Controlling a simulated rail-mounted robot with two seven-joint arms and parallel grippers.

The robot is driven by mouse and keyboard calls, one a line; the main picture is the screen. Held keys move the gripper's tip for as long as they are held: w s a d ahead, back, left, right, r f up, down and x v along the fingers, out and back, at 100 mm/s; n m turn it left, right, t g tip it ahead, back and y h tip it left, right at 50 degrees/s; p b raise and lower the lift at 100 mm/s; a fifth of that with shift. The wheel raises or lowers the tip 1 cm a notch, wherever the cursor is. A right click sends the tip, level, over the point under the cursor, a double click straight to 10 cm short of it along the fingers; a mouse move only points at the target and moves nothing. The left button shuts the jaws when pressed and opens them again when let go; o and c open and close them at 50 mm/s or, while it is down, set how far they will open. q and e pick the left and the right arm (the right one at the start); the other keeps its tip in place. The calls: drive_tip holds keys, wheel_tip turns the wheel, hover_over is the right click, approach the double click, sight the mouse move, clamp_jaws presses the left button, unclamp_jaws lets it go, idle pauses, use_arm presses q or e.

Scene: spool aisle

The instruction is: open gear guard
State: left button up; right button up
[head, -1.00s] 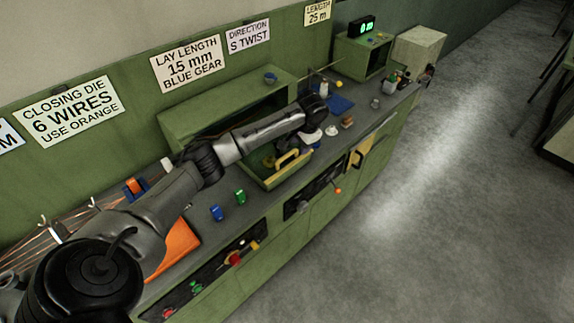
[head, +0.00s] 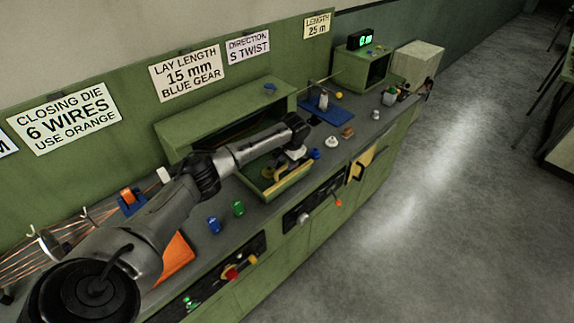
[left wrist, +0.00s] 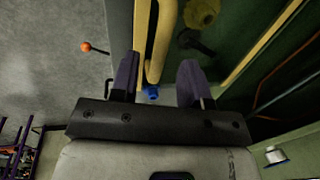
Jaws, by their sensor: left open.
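The gear guard (head: 296,178) is a green, yellow-edged panel low at the front of a green housing (head: 215,103). The housing's front is open and dark inside. My left gripper (head: 284,166) is over the guard, pointing down. In the left wrist view the guard's yellow handle (left wrist: 163,42) lies between the open fingers of my left gripper (left wrist: 158,78), nearer the left finger. I cannot tell whether a finger touches it. A yellow gear (left wrist: 202,12) shows inside, beyond the fingers. My arm hides part of the housing's opening. My right gripper is not in view.
A blue mat (head: 330,108) lies beyond. A control panel with a red knob (head: 231,272) is on the bench front.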

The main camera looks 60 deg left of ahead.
use_arm(q)
drive_tip(key=shift+a+f, duration=0.2)
drive_tip(key=shift+f, duration=0.95)
drive_tip(key=shift+c, duration=0.3)
clamp_jaws()
